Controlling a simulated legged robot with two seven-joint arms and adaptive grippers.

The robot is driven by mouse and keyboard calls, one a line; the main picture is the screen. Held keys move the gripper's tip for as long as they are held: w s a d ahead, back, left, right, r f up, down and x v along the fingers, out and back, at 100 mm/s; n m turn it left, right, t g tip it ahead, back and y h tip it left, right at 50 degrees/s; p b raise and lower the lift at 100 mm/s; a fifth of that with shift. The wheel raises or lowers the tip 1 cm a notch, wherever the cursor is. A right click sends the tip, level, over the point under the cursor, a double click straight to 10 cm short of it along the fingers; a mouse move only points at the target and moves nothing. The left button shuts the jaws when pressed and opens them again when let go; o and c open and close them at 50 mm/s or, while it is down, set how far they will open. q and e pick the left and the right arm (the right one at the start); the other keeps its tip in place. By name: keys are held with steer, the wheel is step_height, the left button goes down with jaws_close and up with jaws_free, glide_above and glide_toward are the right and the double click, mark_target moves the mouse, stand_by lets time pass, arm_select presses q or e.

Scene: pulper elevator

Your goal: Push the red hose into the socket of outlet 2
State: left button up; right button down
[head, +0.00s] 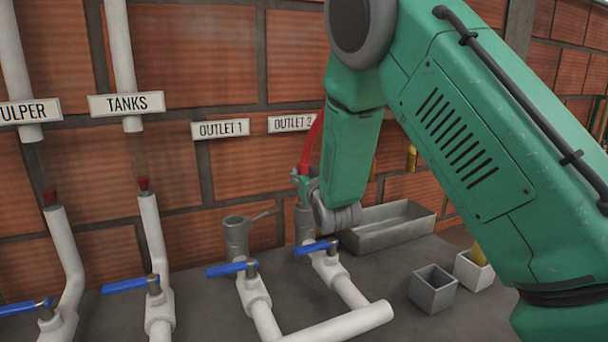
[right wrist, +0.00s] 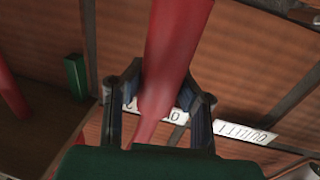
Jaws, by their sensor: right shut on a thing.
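The red hose (head: 314,142) comes down behind my right arm in the head view, in front of the wall near the OUTLET 2 sign (head: 292,122). In the right wrist view the hose (right wrist: 172,50) runs between the fingers of my right gripper (right wrist: 162,100), which is shut on it. In the head view my right gripper (head: 304,184) is mostly hidden by my arm, just above the grey socket of outlet 2 (head: 303,226). The hose's lower end is hidden, so I cannot tell whether it touches or enters the socket. My left gripper is not in view.
Outlet 1's open grey socket (head: 236,238) stands to the left. Blue-handled valves (head: 232,268) and white pipes (head: 340,325) lie in front. A grey trough (head: 385,228) and small square pots (head: 433,289) stand to the right. The brick wall is close behind.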

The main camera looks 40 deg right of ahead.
steer(key=shift+f+b, duration=0.4)
steer(key=shift+f, duration=0.2)
steer(key=c, duration=1.2)
jaws_free()
steer(key=shift+r, duration=0.1)
steer(key=v, duration=1.2)
